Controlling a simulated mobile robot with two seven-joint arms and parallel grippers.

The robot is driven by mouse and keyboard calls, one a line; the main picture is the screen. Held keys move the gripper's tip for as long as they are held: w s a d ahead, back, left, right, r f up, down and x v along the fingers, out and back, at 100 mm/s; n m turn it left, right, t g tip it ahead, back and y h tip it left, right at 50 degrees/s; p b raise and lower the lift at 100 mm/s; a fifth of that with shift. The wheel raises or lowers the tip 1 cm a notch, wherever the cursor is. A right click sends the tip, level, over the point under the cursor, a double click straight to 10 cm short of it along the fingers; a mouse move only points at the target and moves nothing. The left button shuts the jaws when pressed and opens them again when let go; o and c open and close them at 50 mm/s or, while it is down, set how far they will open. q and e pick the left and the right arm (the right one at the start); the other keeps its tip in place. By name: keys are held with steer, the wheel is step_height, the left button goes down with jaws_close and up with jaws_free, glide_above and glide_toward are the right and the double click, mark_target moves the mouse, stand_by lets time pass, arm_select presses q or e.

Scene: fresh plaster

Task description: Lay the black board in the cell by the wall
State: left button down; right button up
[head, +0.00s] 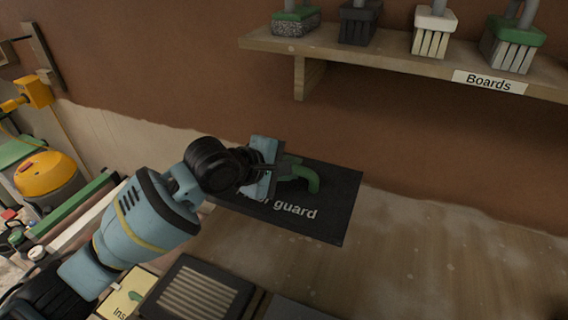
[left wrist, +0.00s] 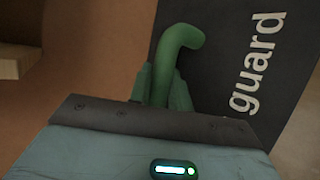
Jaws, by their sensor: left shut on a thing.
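The black board (head: 335,205) carries the white word "guard", its first letters hidden behind my arm, and a green curved handle (head: 307,178). My left gripper (head: 284,170) is shut on this handle. The board hangs flat or nearly flat in front of the brown wall, over the wooden surface; I cannot tell its height. In the left wrist view the handle (left wrist: 183,42) stands between the fingers (left wrist: 163,85), with the board (left wrist: 215,65) behind. I cannot make out the cell by the wall for certain. My right gripper is out of view.
A shelf (head: 390,62) labelled "Boards" holds several brush-like tools above. A dark ribbed panel (head: 197,292) and a yellow board (head: 122,298) lie at the bottom. A yellow machine (head: 48,174) stands at left. The wooden surface (head: 420,255) at right is clear.

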mark_target(287, 188)
arm_select(q)
steer(key=shift+n+t+y, duration=0.3)
steer(key=r, duration=0.1)
steer(key=s+r, duration=0.1)
steer(key=r, duration=0.3)
steer(key=shift+s+a, duration=0.25)
steer(key=shift+s, duration=0.15)
steer(key=s+a+r+n+t+y, duration=0.1)
steer(key=s+a+r+n+y, duration=0.1)
steer(key=a, duration=0.8)
steer(key=s+a+r+n+t+y, duration=0.2)
steer(key=s+a+n+y, duration=0.3)
steer(key=a, duration=0.6)
steer(key=shift+s+a+r+n+y, duration=0.15)
steer(key=shift+s+a+n+y, duration=0.15)
steer(key=shift+n+y, duration=0.55)
